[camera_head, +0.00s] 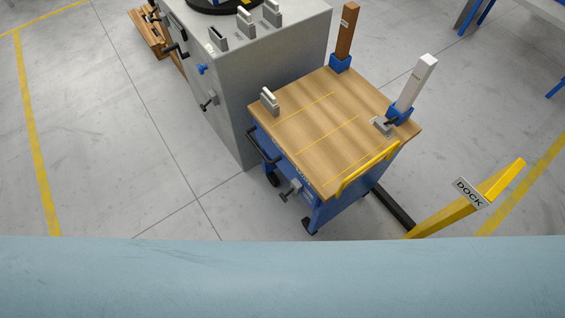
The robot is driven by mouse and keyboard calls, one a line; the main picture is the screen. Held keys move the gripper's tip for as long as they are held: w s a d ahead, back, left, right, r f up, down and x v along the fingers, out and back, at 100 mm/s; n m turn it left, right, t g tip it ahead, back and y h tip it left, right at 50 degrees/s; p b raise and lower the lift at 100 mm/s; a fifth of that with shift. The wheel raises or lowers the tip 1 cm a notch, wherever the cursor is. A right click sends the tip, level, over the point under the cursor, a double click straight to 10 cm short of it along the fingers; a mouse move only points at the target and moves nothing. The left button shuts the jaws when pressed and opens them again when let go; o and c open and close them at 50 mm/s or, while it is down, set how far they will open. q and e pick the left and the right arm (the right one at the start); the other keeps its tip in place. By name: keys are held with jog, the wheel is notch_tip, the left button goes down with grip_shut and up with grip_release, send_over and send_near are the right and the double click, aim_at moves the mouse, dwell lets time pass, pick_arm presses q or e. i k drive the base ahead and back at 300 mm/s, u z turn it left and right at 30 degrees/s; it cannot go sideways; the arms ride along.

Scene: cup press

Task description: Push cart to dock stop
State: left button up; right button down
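The cart (325,120) has a wooden top, a blue frame and dark casters, and stands right of centre. A yellow handle bar (368,167) runs along its near right edge, and a black handle (262,146) is on its left side. The dock stop (465,200) is a yellow post or bar with a "DOCK" sign, to the right of the cart. A dark bar (393,207) on the floor lies between them. A gap shows between the cart top and the yellow dock piece. Neither gripper is visible.
A grey cabinet (245,85) stands close to the cart's left side. A brown post (346,32) and a white post (418,82) rise from blue holders on the cart. A pale blue surface (280,278) fills the bottom. Floor at left is clear.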

aim_at(326, 125)
jog(key=z, duration=0.05)
jog(key=k, duration=0.5)
jog(key=u, duration=0.95)
jog(key=i, duration=0.65)
jog(key=z, duration=1.95)
